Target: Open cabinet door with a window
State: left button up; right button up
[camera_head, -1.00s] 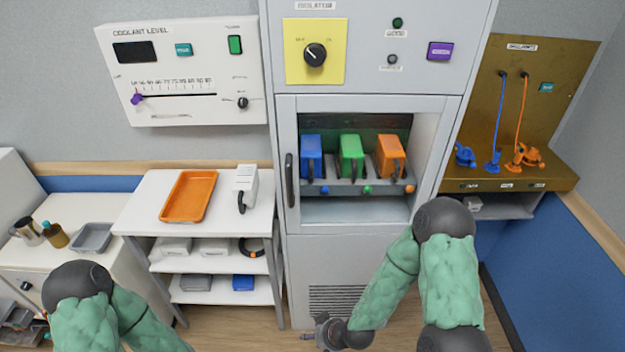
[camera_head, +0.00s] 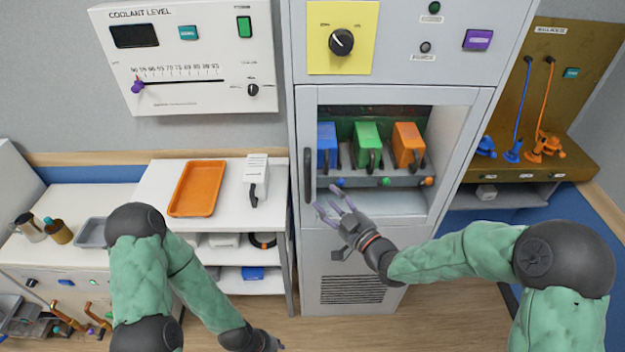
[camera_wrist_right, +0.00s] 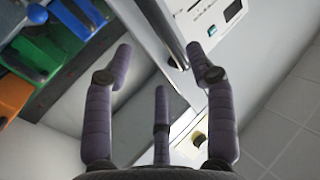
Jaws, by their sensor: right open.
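The grey cabinet door (camera_head: 370,95) has a large window and looks closed. Its dark vertical handle (camera_head: 308,172) is on the door's left edge and shows as a dark bar in the right wrist view (camera_wrist_right: 166,32). My right gripper (camera_head: 334,200) is open and empty, just right of and below the handle. In the right wrist view the fingers (camera_wrist_right: 157,52) are spread, with the bar ahead between the two upper fingertips; I see no clear contact. My left gripper (camera_head: 266,342) is low at the bottom edge, mostly cut off, and its fingers are unclear.
Blue, green and orange units (camera_head: 367,145) stand behind the window. A white shelf table (camera_head: 222,200) with an orange tray (camera_head: 198,188) stands left of the cabinet. A brown board (camera_head: 560,100) with cables is at the right. The floor before the cabinet is open.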

aim_at(310, 182)
jog(key=x, duration=0.9)
jog(key=shift+w+a, duration=0.2)
grip_shut()
